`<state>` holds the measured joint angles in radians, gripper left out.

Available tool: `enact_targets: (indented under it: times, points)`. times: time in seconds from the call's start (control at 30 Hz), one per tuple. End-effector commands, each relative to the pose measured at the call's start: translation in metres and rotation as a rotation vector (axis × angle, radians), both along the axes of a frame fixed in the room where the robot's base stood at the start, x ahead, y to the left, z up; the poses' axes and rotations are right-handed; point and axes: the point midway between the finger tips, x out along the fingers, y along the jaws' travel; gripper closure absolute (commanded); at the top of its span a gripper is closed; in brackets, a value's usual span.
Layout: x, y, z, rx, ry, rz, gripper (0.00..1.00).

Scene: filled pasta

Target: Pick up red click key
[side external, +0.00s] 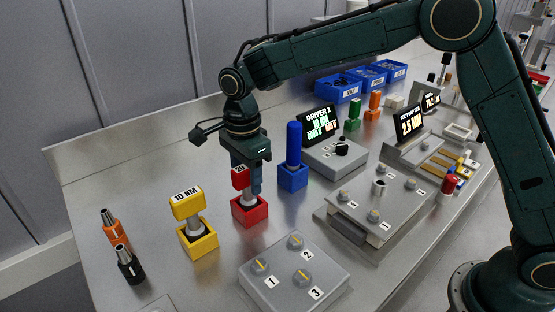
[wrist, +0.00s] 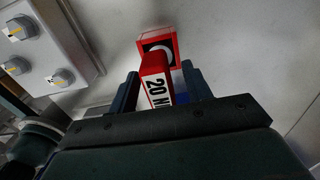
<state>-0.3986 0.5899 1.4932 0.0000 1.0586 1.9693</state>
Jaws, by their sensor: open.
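The red click key (side external: 240,178) has a red block head with a white label and stands upright in a red square holder (side external: 250,212). In the wrist view, its head (wrist: 155,82) reads "20 N", with the rest of the label hidden, and the red holder (wrist: 168,36) shows beyond it. My gripper (side external: 247,175) points down over the key. The wrist view shows my gripper (wrist: 163,90) open, with one finger on each side of the key's head. I cannot tell whether either finger touches it. Part of the key's shaft is hidden.
A yellow "10 NM" key (side external: 186,203) stands left of the red one, and a blue key (side external: 293,145) stands close on the right. A grey plate with numbered knobs (side external: 295,275) lies in front. Orange (side external: 112,226) and black (side external: 130,265) tools are at far left.

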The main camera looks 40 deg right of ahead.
Motion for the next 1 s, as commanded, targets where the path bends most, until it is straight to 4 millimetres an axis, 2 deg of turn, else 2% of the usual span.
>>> enact_targets:
  times: [0.37, 0.47, 0.63, 1.0]
  points:
    - [0.0001, 0.0000, 0.0005, 0.000, 0.000, 0.000, 0.51]
    - [0.0001, 0.0000, 0.0006, 0.000, 0.000, 0.000, 0.67]
    - [0.0001, 0.0000, 0.0006, 0.000, 0.000, 0.000, 1.00]
    - [0.0006, 0.0002, 0.0036, 0.001, -0.003, 0.000, 1.00]
